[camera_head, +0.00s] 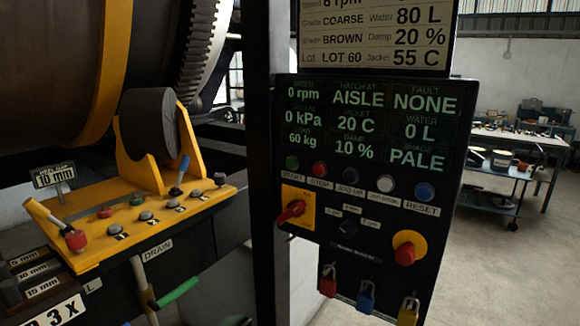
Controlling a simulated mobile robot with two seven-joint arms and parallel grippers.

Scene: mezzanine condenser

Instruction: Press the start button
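The control panel (362,215) stands upright in the middle of the head view, tilted slightly in the picture. The start button (292,163) is a small dark green round button at the left end of the button row, with a START label under it. The red stop button (319,169) is just to its right. The display above reads 0 rpm, hatch at AISLE and fault NONE. I see neither of my grippers in this view, and nothing covers the start button.
A red rotary switch (291,211) on a yellow plate, a red emergency knob (405,254) and hanging padlocks (366,297) are lower on the panel. A yellow lever console (140,225) stands left, beneath a large drum (60,60). Open floor (490,270) lies right.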

